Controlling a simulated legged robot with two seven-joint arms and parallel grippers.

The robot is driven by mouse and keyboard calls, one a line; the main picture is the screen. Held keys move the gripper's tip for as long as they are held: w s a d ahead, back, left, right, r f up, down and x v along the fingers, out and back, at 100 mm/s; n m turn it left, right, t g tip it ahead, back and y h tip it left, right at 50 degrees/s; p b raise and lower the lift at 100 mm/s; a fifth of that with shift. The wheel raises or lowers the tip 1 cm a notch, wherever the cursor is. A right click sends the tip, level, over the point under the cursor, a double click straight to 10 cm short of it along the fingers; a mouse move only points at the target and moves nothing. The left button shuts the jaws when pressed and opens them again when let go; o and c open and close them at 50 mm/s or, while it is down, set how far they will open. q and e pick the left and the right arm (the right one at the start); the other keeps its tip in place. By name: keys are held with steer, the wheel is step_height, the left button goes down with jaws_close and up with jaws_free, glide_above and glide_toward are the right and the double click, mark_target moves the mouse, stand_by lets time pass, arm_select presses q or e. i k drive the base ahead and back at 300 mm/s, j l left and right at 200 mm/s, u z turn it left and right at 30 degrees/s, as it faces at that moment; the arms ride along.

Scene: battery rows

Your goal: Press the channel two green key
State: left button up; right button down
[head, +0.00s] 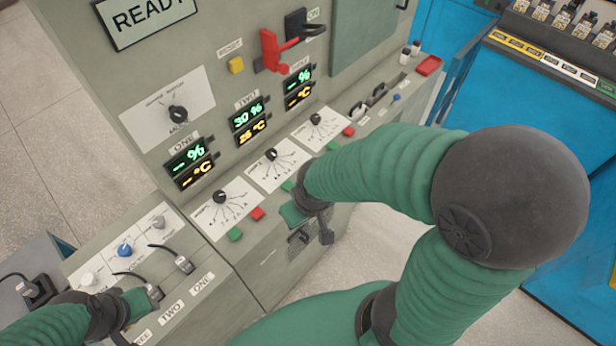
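The channel two green key (287,186) lies at the lower edge of the middle dial plate (285,163), under the TWO display (248,120). It is small and partly close behind my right arm's wrist. Channel two's red key is hidden by that arm. My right gripper (311,220) is just below the key in the picture, by the console's front edge. I cannot tell whether it touches anything or whether its fingers are open. My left gripper (143,297) is low at the left, by the small side console; its fingers are unclear.
Channel one's green key (234,235) and red key (257,213) are to the left. Channel three's green key (333,146) and red key (348,131) are to the right. Plugs (182,263) stand on the side console. A red lever (270,50) sticks out above.

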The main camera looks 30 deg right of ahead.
mark_target(287, 185)
steer(key=z, duration=0.85)
